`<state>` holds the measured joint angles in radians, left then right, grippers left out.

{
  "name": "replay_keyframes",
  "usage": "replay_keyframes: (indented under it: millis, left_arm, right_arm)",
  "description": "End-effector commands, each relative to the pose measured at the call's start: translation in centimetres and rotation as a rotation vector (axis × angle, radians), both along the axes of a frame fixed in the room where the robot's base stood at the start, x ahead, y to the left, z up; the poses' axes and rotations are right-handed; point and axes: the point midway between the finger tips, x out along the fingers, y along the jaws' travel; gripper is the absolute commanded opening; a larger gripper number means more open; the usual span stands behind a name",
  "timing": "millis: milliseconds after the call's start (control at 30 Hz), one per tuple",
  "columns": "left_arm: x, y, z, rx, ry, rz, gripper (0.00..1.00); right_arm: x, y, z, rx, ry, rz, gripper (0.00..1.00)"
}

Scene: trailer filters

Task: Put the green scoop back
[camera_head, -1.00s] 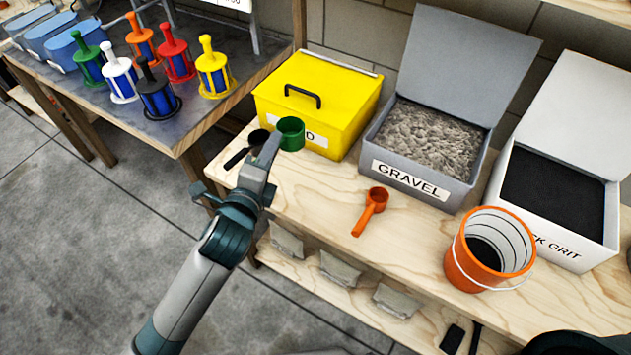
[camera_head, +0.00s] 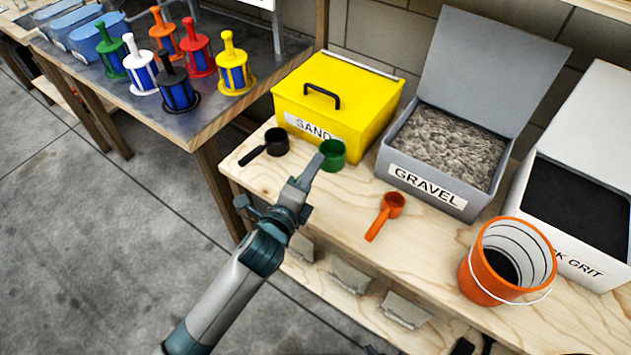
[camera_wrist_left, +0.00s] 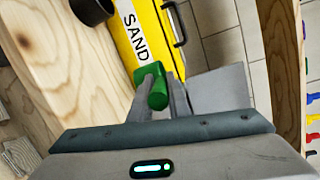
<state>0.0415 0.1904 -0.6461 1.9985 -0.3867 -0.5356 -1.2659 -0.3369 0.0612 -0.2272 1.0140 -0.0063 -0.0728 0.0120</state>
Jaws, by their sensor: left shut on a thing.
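The green scoop (camera_head: 332,157) is by the bench's left part, just in front of the yellow sand box (camera_head: 340,98), between the black scoop (camera_head: 275,142) and the orange scoop (camera_head: 388,212). My left gripper (camera_head: 310,172) is shut on the green scoop's handle, and in the left wrist view the green handle (camera_wrist_left: 153,88) sits between the fingers. The handle is mostly hidden in the head view. I cannot tell whether the cup touches the bench. My right gripper is out of view.
The grey gravel box (camera_head: 440,190) stands open to the right of the sand box. An orange bucket (camera_head: 478,282) stands in front of the open black grit box (camera_head: 600,268). Colourful filters stand on the metal table (camera_head: 120,98) at left. Bare wood surrounds the orange scoop.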

Motion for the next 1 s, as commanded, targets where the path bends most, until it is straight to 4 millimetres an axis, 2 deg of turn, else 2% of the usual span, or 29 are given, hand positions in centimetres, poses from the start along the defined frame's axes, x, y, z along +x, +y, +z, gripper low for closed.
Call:
replay_keyframes:
  millis: [33, 167, 567, 800, 1000]
  left_arm:
    - [0.0, 0.0, -0.8, 0.000, 0.001, 0.000, 0.00]
    - [0.0, 0.0, -1.8, -0.001, -0.001, 0.001, 0.00]
    - [0.0, 0.0, -2.2, -0.001, -0.002, 0.000, 0.00]
    - [0.0, 0.0, -4.9, -0.001, 0.002, 0.000, 0.00]
    - [0.0, 0.0, -5.6, -0.001, -0.002, 0.000, 0.00]
  right_arm:
    - [0.1, 0.0, 0.0, 0.000, -0.002, 0.000, 0.00]
    - [0.2, 0.0, 0.1, 0.001, -0.005, 0.000, 0.00]
    - [0.4, 0.1, 0.2, 0.003, -0.011, 0.000, 0.00]
    - [0.6, 0.2, 0.2, 0.004, -0.014, 0.000, 0.00]
    - [0.8, 0.3, 0.4, 0.006, -0.022, 0.001, 0.00]
